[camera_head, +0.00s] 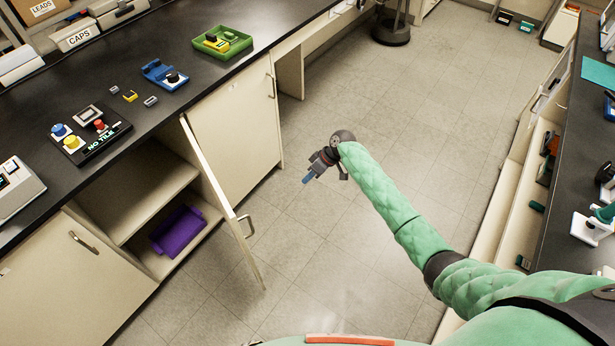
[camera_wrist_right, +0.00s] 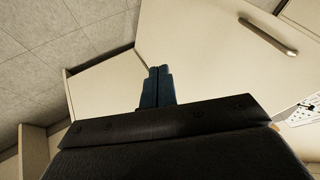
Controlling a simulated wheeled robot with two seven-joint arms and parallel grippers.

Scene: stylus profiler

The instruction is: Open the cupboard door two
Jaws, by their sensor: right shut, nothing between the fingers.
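In the head view, one cream cupboard door (camera_head: 222,202) stands swung out from the bench, its bar handle (camera_head: 245,227) facing the aisle. The opening behind it shows a shelf (camera_head: 150,200) and a purple tray (camera_head: 178,231). Two neighbouring doors, a right one (camera_head: 235,130) and a left one (camera_head: 75,280), are closed. No numbers are readable on the doors. My right gripper (camera_head: 307,179) is over the floor, to the right of the open door and apart from it. Its blue fingers (camera_wrist_right: 158,86) are together and empty in the right wrist view, before cream panels. My left gripper is out of view.
The dark benchtop (camera_head: 170,115) carries a green tray (camera_head: 222,43), a blue device (camera_head: 165,75) and a button box (camera_head: 90,133). A stool base (camera_head: 390,32) stands on the floor at the back. Another bench runs along the right. The aisle floor (camera_head: 420,130) is clear.

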